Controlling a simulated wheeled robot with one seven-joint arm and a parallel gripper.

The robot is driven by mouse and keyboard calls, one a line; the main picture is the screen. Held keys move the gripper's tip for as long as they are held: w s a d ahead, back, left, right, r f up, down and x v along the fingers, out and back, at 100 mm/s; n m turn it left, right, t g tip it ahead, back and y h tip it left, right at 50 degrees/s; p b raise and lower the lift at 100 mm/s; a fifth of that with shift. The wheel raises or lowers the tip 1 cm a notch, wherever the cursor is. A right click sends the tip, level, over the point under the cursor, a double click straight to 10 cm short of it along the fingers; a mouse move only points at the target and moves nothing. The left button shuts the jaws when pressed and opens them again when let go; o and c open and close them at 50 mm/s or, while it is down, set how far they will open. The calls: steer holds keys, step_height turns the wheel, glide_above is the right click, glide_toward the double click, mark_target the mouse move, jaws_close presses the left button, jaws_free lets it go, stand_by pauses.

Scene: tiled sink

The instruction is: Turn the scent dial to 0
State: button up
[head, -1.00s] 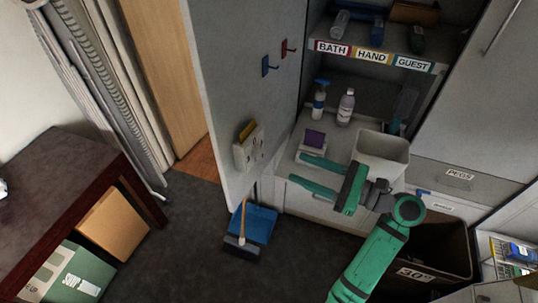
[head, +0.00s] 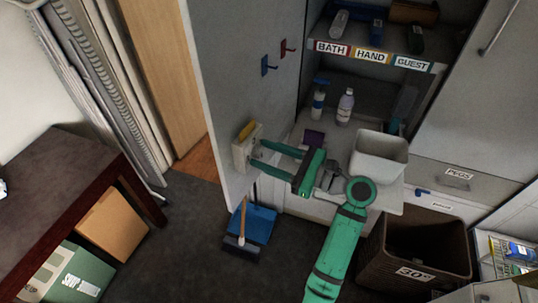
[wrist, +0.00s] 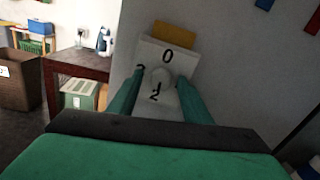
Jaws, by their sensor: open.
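The scent dial is a pale box (wrist: 183,56) on the inner face of the open cabinet door, with a yellow piece (wrist: 174,31) on its top. It also shows in the head view (head: 241,150). A round pale knob (wrist: 161,75) sits in its middle, with 0 above it and 2 below; another mark at the left is partly hidden. A dark mark below the knob points toward the 2. My gripper (head: 256,154) is open, its green fingers reaching to the box. In the wrist view they lie on both sides of the knob; I cannot tell whether they touch it.
The open door (head: 238,60) carries a blue and a red hook above the dial. A white bin (head: 379,157), bottles (head: 345,106) and a purple item (head: 314,139) stand in the cabinet. A blue dustpan (head: 258,222) lies below the door.

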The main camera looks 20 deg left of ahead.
steer(key=shift+c, duration=0.4)
steer(key=shift+d, duration=0.15)
steer(key=c, duration=1)
